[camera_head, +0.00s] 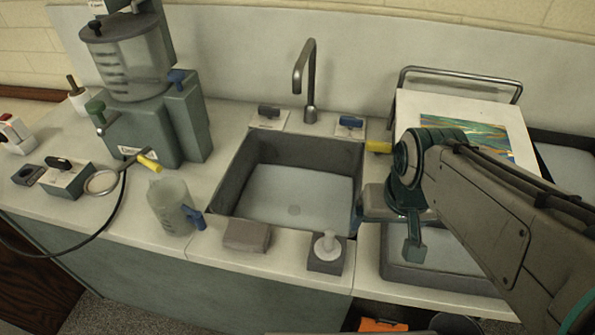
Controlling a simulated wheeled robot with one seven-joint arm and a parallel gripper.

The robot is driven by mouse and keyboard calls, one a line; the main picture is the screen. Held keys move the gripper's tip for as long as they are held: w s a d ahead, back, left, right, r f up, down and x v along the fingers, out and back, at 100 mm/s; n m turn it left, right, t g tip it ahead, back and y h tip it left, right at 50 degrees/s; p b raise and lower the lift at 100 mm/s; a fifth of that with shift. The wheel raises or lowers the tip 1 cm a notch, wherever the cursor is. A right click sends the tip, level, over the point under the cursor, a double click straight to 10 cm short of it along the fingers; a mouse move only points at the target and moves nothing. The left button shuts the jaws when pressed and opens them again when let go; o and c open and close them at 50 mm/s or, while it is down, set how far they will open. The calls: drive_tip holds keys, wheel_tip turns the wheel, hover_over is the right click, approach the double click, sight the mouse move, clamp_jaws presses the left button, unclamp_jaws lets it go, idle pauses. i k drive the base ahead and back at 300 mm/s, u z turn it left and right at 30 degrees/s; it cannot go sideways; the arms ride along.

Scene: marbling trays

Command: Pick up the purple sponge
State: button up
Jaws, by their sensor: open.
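A dull greyish-purple block, which looks like the purple sponge (247,236), lies flat on the front rim of the counter, just in front of the sink. My gripper (391,229) is to the right of the sink, above the counter and the near edge of a grey tray. It points downward with its fingers apart and nothing visible between them. It is well to the right of the sponge, with the soap dispenser between them in the picture. The sponge is fully in view and nothing covers it.
The sink (240,168) opens behind the sponge. A clear jug (170,207) with a blue handle stands left of it. A soap dispenser (327,252) stands right of it. A grey tray (398,273) and a marbled print (465,135) are at right. A machine (150,125) stands back left.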

sight(250, 236)
drive_tip(key=z, duration=0.05)
drive_tip(key=k, duration=0.5)
drive_tip(key=z, duration=3.4)
drive_tip(key=k, duration=1.6)
drive_tip(key=u, duration=1.95)
